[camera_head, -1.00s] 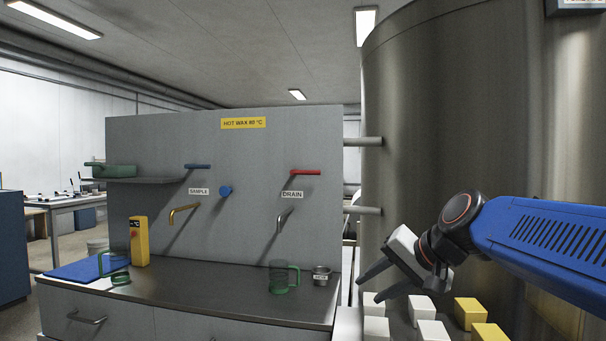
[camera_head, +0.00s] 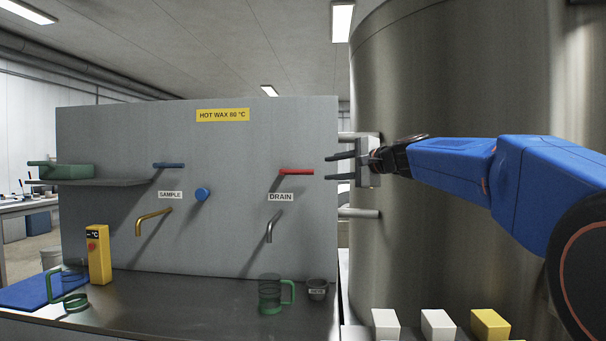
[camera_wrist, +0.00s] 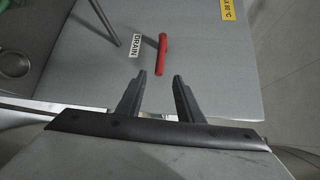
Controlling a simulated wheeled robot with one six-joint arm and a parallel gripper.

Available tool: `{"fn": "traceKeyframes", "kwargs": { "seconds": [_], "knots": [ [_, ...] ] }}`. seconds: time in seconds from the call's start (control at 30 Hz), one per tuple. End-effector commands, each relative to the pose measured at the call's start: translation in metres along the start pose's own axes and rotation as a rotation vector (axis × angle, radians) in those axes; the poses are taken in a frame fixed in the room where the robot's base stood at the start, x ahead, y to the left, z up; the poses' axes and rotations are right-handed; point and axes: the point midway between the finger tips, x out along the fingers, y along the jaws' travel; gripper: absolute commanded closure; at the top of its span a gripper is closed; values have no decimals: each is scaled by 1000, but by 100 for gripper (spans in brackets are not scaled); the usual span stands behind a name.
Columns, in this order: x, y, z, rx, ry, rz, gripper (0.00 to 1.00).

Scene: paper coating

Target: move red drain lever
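The red drain lever (camera_head: 296,171) sticks out level from the grey panel, above the DRAIN label (camera_head: 281,197) and the grey drain spout (camera_head: 273,226). In the wrist view the red lever (camera_wrist: 162,54) lies just beyond my fingertips, roughly in line with the gap between them. My gripper (camera_head: 333,165) is to the right of the lever at about its height, pointing left toward it. The fingers (camera_wrist: 162,76) are apart with nothing between them. They do not appear to touch the lever.
A green-handled glass mug (camera_head: 270,295) and small metal cup (camera_head: 317,289) stand below. A large steel tank (camera_head: 440,90) is right, behind my arm.

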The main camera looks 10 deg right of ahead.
Motion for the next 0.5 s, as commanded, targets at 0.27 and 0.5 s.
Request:
{"fn": "traceKeyframes", "kwargs": {
  "seconds": [0.27,0.5],
  "knots": [
    [51,1,1,0,-3,1,67],
    [93,1,1,0,-2,2,67]
  ]
}}
